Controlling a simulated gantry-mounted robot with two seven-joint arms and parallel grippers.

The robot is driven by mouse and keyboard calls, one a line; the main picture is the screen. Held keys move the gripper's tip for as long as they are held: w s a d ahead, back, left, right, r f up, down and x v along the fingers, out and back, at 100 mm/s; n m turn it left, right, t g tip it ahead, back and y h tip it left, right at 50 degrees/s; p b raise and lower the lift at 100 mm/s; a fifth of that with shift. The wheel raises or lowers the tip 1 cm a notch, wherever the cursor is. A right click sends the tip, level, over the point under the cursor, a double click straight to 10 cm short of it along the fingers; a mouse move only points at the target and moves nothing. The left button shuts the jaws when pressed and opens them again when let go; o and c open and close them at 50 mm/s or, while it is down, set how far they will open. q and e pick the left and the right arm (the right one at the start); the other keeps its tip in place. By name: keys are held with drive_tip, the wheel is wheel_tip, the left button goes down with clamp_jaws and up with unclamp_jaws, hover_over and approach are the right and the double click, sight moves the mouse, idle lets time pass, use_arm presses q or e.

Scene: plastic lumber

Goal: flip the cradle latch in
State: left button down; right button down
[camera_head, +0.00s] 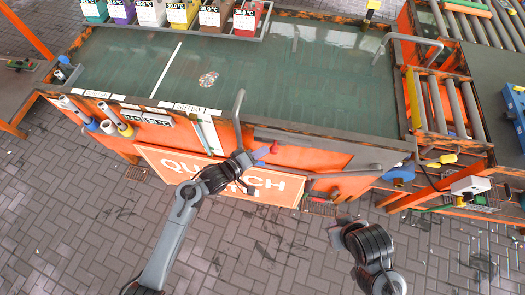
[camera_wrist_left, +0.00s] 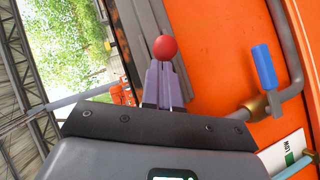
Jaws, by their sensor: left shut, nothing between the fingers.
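My left gripper (camera_head: 261,153) is at the front face of the orange tank, at the upper edge of the white-lettered sign. Its fingers also show in the left wrist view (camera_wrist_left: 164,85), closed together with nothing between them. A red ball knob (camera_wrist_left: 165,47) is right at the fingertips in the wrist view. It shows as a small red spot (camera_head: 275,147) in the head view. I cannot tell whether the fingers touch it. The knob may belong to the cradle latch; its lever is hidden. My right arm is folded at lower right, and its fingers are not visible.
The water tank (camera_head: 130,58) fills the upper middle, with a bent grey pipe (camera_head: 239,104) at its front edge. A blue valve handle (camera_wrist_left: 264,66) on a pipe is right of the knob in the wrist view. A roller bed (camera_head: 447,107) stands at right. The paved floor in front is clear.

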use_arm(q)
drive_tip(key=w+a+p+v, duration=0.1)
drive_tip(key=p+v, duration=0.3)
drive_tip(key=v, duration=0.8)
drive_tip(key=shift+w+r, duration=0.3)
drive_tip(key=shift+w, duration=0.05)
drive_tip(key=shift+a, duration=0.15)
drive_tip(key=shift+f, duration=0.1)
